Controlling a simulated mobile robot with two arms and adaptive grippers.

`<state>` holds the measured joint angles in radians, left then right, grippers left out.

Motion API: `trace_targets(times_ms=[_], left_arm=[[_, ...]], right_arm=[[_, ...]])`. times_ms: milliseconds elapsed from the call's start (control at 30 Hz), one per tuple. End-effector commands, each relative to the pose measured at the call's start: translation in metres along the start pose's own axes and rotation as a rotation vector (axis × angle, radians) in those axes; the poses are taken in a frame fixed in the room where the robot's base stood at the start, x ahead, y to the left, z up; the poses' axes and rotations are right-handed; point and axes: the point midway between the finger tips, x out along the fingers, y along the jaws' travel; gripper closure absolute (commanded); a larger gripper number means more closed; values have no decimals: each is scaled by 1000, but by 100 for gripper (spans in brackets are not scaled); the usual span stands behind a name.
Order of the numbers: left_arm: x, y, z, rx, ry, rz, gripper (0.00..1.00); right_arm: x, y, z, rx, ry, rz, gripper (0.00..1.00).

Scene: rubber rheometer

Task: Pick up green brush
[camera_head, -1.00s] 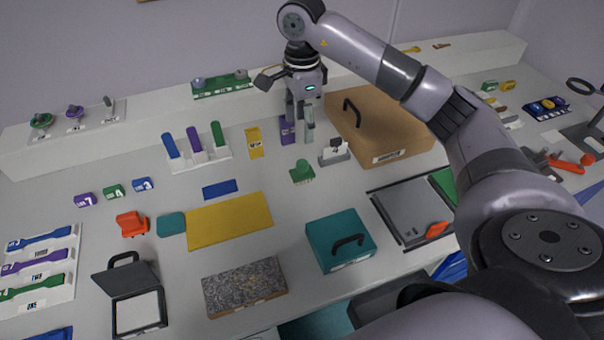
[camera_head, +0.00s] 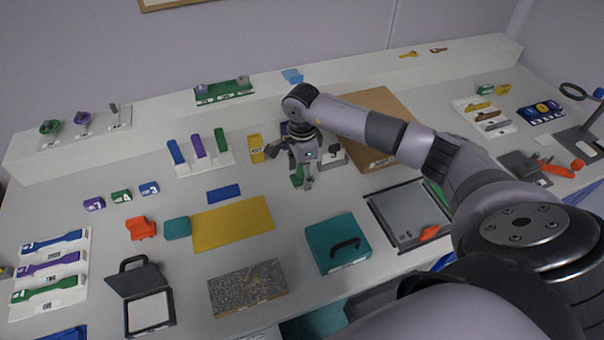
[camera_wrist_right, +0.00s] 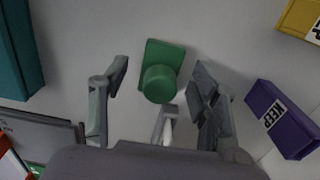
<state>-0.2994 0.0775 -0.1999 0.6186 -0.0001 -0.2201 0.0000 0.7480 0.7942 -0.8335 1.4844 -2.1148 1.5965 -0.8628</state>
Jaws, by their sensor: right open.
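The green brush (camera_wrist_right: 163,72) stands on the table between the spread fingers of my right gripper (camera_wrist_right: 158,88) in the right wrist view. Its round knob faces the camera, with a rectangular green base beneath. My right gripper is open, with a gap between the fingers and the brush. In the head view the right gripper (camera_head: 303,180) is low over the brush (camera_head: 297,181), which it partly hides. My left gripper is in no view.
A purple "KEEP" block (camera_wrist_right: 283,119) lies near the right finger. A teal case (camera_head: 338,243), a yellow mat (camera_head: 232,223) and a cardboard box (camera_head: 378,100) surround the spot. A blue strip (camera_head: 223,194) lies left of the brush.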

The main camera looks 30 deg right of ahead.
Motion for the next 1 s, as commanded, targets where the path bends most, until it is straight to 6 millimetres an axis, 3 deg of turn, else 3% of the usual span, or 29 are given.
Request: trace_targets(times_ms=[267,1000], left_arm=[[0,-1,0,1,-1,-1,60],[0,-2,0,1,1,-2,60]], right_arm=[[3,0,0,0,1,0,45],[3,0,0,1,1,0,94]])
